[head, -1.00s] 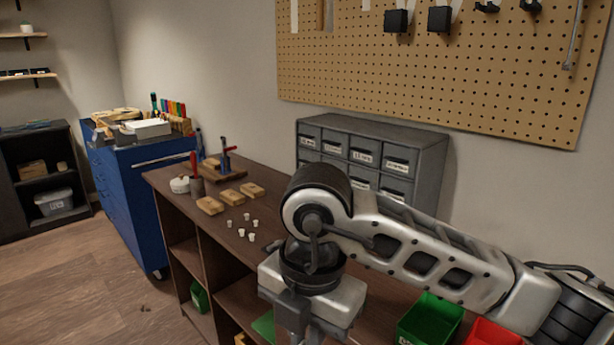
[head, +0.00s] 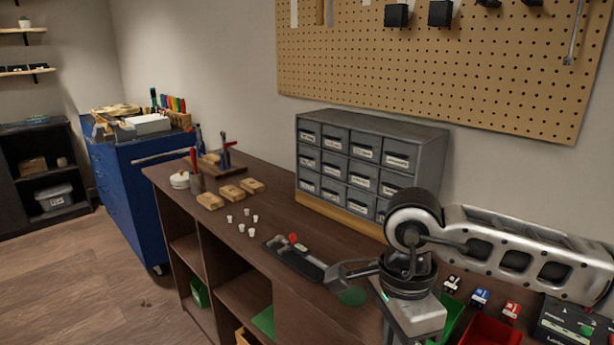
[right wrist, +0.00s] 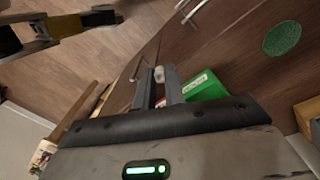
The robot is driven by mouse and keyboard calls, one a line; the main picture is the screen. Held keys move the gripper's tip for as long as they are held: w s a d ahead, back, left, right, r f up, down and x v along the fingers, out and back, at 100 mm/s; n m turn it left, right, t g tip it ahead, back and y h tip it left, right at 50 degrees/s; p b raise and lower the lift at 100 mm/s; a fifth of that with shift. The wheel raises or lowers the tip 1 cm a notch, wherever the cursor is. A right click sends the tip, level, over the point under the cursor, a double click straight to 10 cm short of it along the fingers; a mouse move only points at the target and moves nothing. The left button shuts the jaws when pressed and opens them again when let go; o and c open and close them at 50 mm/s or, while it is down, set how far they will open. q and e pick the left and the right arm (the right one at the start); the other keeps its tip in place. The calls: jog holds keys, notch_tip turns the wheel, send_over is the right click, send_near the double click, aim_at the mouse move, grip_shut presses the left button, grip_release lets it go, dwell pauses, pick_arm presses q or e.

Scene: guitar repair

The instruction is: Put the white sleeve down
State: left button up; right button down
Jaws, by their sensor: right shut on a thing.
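My right gripper (right wrist: 159,88) is shut on a small white sleeve (right wrist: 159,74), whose end shows between the fingertips in the right wrist view. Several small white cup-like pieces (head: 240,224) stand in a loose group on the brown bench (head: 265,205). My left gripper is not in the head view; a dark part of what looks like my left arm shows at the top left of the right wrist view, its jaws unclear.
A black tray (head: 293,258) with a red-tipped item lies right of the white pieces. Wooden blocks (head: 232,193) lie behind them. A grey drawer cabinet (head: 362,160) stands at the back. A green disc (head: 352,296) and a red bin (head: 490,331) are near my right arm.

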jog(key=s+d+f+n, duration=0.1)
jog(key=d+n, duration=0.5)
jog(key=n, duration=0.9)
jog(key=shift+s+d+f+t+h, duration=0.2)
jog(key=shift+d+f+t+h, duration=0.15)
jog(key=shift+f, duration=0.3)
